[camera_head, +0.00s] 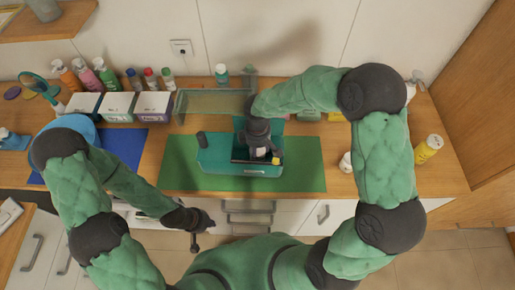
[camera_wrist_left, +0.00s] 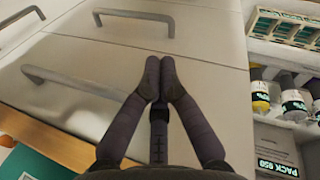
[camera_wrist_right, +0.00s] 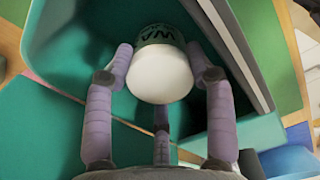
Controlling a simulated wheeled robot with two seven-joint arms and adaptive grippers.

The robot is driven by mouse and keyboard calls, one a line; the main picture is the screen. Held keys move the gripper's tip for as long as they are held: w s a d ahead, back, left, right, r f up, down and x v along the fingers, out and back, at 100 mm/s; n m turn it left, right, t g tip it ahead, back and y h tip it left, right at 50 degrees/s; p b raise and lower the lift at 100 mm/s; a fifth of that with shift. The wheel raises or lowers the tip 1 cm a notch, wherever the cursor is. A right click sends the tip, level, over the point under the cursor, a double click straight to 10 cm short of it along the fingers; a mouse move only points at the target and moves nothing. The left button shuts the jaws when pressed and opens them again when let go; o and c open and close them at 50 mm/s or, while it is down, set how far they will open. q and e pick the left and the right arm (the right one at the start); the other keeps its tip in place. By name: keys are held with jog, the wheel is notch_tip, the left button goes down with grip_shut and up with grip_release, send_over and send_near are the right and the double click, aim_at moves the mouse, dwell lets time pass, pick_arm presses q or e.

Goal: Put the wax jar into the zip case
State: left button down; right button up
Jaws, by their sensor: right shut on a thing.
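The teal zip case (camera_head: 216,157) lies open on the green mat on the counter. My right gripper (camera_head: 262,154) is over the case's right part, pointing down. In the right wrist view, its fingers (camera_wrist_right: 165,70) are shut on the wax jar (camera_wrist_right: 160,72), which has a white end and a green label with partly readable letters. The case's teal interior shows around the jar; whether the jar touches its floor I cannot tell. My left gripper (camera_head: 203,221) is in front of the counter's drawers, away from the case. Its fingertips (camera_wrist_left: 160,78) meet, with nothing between them.
Behind are a clear rack (camera_head: 215,101), boxes (camera_head: 118,106) and several bottles. The green mat (camera_head: 305,165) is clear at right.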

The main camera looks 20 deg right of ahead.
jog(key=o, duration=0.9)
jog(key=shift+o, duration=0.2)
jog(key=shift+r+p, duration=0.4)
jog(key=shift+r, duration=0.1)
notch_tip(320, 180, up, 12)
jog(key=p, duration=0.1)
jog(key=shift+p, duration=0.3)
jog(key=shift+r, duration=0.1)
